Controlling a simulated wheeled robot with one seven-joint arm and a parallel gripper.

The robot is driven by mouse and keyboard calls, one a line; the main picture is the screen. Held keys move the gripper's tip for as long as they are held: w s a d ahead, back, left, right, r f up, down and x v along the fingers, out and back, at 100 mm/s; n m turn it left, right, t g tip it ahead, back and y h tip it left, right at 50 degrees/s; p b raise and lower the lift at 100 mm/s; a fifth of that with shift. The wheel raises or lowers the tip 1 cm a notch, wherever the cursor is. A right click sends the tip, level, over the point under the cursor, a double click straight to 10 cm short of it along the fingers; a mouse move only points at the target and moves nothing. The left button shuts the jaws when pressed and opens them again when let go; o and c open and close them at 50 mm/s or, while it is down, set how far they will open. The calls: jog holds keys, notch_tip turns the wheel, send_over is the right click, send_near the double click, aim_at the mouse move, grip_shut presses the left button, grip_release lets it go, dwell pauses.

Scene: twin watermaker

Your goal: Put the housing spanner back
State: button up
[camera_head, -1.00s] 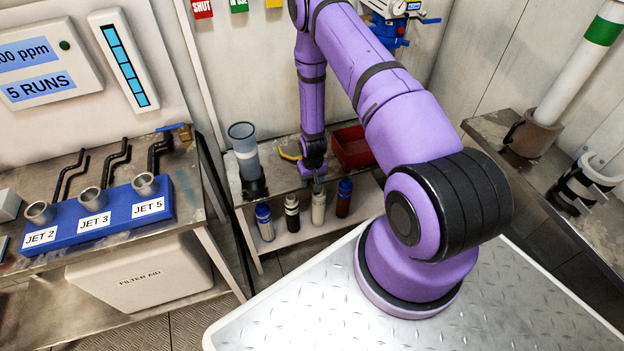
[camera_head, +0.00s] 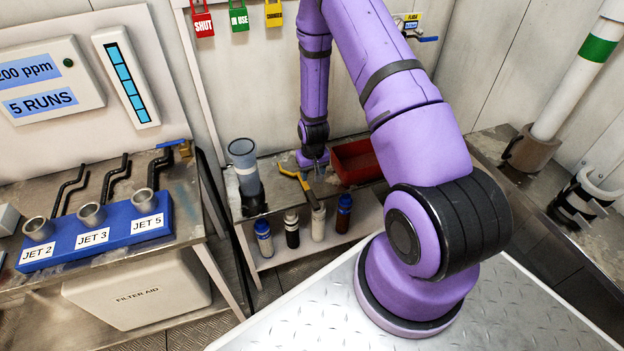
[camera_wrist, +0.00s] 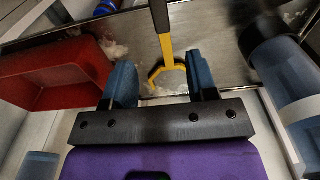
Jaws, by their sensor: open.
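The housing spanner is a yellow tool with a dark handle end, and it lies on the metal bench top. It shows in the head view (camera_head: 306,188) just left of my gripper (camera_head: 313,166), with its handle reaching toward the front edge. In the wrist view the spanner (camera_wrist: 165,45) has its yellow forked end between and just beyond the blue fingertips. My gripper (camera_wrist: 161,82) is open, its two fingers apart with a clear gap. I cannot tell whether a finger touches the spanner.
A red bin (camera_head: 357,160) stands right of my gripper, and a clear blue-grey cylinder (camera_head: 243,165) stands to the left. Several capped bottles (camera_head: 292,229) stand on the lower shelf. SHUT, IN USE and other tags (camera_head: 238,16) hang on the back wall.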

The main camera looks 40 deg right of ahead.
jog(key=a+r+n+t, duration=0.1)
jog(key=a+r, duration=0.2)
jog(key=r, duration=1.4)
jog(key=a+r+t, duration=0.1)
jog(key=a+r, duration=0.2)
jog(key=r, duration=1.3)
jog(key=s+a+r+n+t, duration=0.1)
jog(key=s+a+r, duration=0.2)
jog(key=s+r, duration=0.7)
jog(key=s+a+r+n+t, duration=0.1)
jog(key=s+a+r, duration=0.3)
jog(key=s+r, duration=0.6)
jog(key=s, duration=0.6)
jog(key=shift+r+t, duration=0.15)
jog(key=shift+t, duration=0.15)
